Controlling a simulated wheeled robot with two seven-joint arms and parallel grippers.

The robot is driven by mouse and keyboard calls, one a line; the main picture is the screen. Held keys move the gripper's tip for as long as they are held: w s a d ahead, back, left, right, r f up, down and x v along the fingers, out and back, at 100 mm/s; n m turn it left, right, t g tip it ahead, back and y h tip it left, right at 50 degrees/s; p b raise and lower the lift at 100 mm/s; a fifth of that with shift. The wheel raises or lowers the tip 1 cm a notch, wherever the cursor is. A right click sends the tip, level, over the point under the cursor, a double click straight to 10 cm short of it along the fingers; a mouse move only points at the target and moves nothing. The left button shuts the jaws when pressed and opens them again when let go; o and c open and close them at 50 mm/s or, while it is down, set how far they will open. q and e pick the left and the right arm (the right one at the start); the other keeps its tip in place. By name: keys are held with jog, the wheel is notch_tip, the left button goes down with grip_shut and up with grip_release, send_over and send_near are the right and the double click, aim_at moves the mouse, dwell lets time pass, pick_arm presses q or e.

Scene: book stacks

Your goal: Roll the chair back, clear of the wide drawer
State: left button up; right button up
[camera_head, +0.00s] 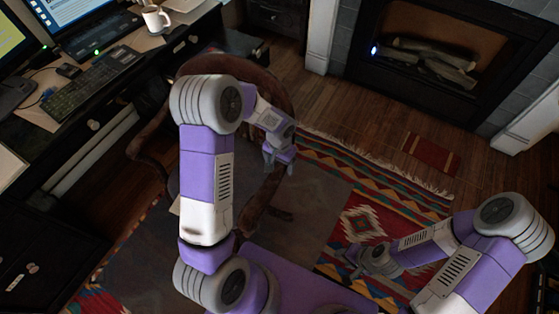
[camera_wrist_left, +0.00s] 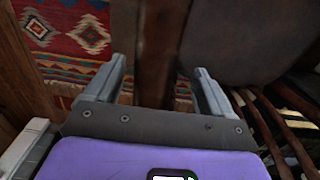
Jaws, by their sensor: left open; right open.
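The brown chair (camera_head: 270,88) stands close to the desk, partly hidden behind my left arm. Its curved back and a wooden arm (camera_head: 262,195) show. The dark wide drawer front (camera_head: 140,82) with pale knobs runs under the desktop, beside the chair. My left gripper (camera_head: 278,165) is at the chair's wooden arm. In the left wrist view a brown wooden bar of the chair (camera_wrist_left: 160,55) stands between the open fingers, with gaps visible at the sides. My right gripper (camera_head: 352,262) is open and empty, low over the patterned rug.
The desk carries a keyboard (camera_head: 92,85), monitors and a white mug (camera_head: 156,18). A fireplace (camera_head: 440,55) stands at the back right. A patterned rug (camera_head: 385,190) and a small red mat (camera_head: 431,154) lie on the wooden floor, which is open between chair and fireplace.

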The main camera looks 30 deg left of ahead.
pick_arm(q)
notch_tip(320, 180, down, 6)
jog(key=shift+f+b, duration=0.1)
jog(key=shift+b, duration=0.8)
grip_shut()
